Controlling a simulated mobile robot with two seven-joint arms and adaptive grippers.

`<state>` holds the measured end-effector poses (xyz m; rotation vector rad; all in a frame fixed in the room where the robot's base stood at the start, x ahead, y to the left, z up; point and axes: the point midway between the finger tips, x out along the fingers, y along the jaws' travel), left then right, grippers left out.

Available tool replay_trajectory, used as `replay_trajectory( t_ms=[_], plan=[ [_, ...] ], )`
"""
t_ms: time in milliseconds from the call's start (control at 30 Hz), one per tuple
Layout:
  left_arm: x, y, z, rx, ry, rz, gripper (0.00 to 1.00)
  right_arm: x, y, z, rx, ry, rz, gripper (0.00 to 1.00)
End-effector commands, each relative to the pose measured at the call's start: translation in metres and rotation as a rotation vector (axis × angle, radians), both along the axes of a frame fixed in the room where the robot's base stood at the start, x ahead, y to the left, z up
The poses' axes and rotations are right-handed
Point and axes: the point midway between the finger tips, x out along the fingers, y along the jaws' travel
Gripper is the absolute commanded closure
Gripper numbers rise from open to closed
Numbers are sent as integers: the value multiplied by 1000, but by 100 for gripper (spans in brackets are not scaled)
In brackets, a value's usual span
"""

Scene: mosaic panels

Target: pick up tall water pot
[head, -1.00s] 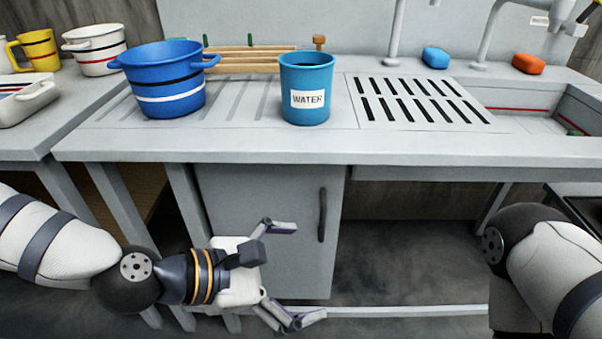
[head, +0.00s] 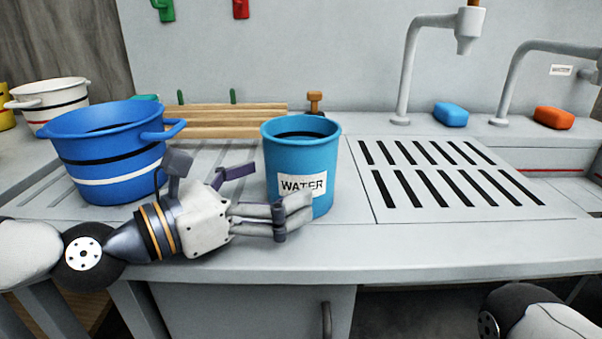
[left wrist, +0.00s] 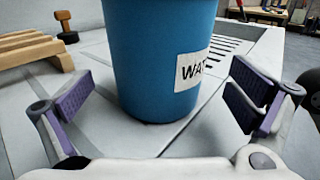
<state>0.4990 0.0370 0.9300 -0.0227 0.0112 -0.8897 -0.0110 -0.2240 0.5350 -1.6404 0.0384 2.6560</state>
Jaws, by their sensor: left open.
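The tall water pot (head: 303,150) is a blue-teal cylinder with a white "WATER" label, standing upright on the grey counter. It also fills the middle of the left wrist view (left wrist: 155,60). My left gripper (head: 265,190) is open at the pot's left and front side in the head view. In the left wrist view its purple finger pads (left wrist: 160,105) are spread wide to either side of the pot, with visible space between each pad and the wall. The pot's base is partly hidden by a finger in the head view. My right gripper is out of view.
A larger blue pot (head: 108,155) with stripes stands close behind my left wrist. A wooden rack (head: 225,122) is behind the gripper. The slotted drain panel (head: 440,175) right of the water pot is clear. Blue (head: 451,114) and orange (head: 553,117) sponges lie near the taps.

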Motion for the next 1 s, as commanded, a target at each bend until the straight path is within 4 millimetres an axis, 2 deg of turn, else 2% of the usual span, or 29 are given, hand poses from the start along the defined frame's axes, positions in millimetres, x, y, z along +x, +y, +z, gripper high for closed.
replay_trajectory(
  t_ms=[200,467,567,767,800,1000],
  plan=[
    [25,-32,1,2,-2,-1,0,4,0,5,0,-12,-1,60],
    [30,-37,0,0,0,0,0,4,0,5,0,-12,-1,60],
    [30,-37,0,0,0,0,18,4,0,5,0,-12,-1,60],
    [30,-37,0,0,0,0,64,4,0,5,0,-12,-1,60],
    [30,-37,2,-2,-3,1,67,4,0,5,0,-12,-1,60],
    [30,-37,3,-1,-3,1,67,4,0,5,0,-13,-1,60]
  ],
)
